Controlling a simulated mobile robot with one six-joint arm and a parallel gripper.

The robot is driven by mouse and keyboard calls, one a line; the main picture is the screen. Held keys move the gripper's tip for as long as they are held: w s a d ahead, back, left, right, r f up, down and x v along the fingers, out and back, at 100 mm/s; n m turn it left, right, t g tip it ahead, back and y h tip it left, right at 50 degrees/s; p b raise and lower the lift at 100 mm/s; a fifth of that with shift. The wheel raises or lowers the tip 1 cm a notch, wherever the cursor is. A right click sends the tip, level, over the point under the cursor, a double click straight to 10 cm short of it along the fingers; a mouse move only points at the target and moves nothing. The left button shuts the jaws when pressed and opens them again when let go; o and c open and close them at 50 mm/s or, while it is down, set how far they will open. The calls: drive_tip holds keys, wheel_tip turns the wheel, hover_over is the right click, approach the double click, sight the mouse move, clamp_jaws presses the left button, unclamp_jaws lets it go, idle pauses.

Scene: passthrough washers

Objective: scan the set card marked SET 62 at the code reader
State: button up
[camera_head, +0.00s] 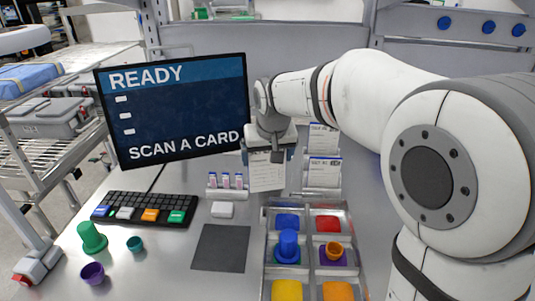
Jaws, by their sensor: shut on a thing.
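My gripper (268,153) is shut on a white card (267,177) with a few printed lines, too small to read. The card hangs upright below the fingers, in front of the metal rack's left side. Other cards stand in the rack at its right, an upper one (323,136) and a lower one (324,170); their set numbers are not legible. The monitor (175,108) shows READY and SCAN A CARD. A small white box (222,210) sits on the bench before the vials; I cannot tell if it is the code reader.
A divided tray (264,255) with coloured blocks and cups stands in front. A dark mat (220,247) lies bare to its left. A keyboard (147,209), green (91,238), teal (134,244) and purple (92,273) pieces are at left. Small vials (226,182) stand near the card.

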drive_tip(key=shift+w+d+b+x, duration=0.15)
drive_tip(key=shift+b+x, duration=0.2)
drive_tip(key=shift+x, duration=0.65)
drive_tip(key=shift+w+b+x, duration=0.15)
drive_tip(key=shift+b+x, duration=0.25)
drive_tip(key=shift+x, duration=0.65)
drive_tip(key=shift+w+d+b+x, duration=0.15)
drive_tip(key=shift+b+x, duration=0.2)
drive_tip(key=shift+x, duration=0.65)
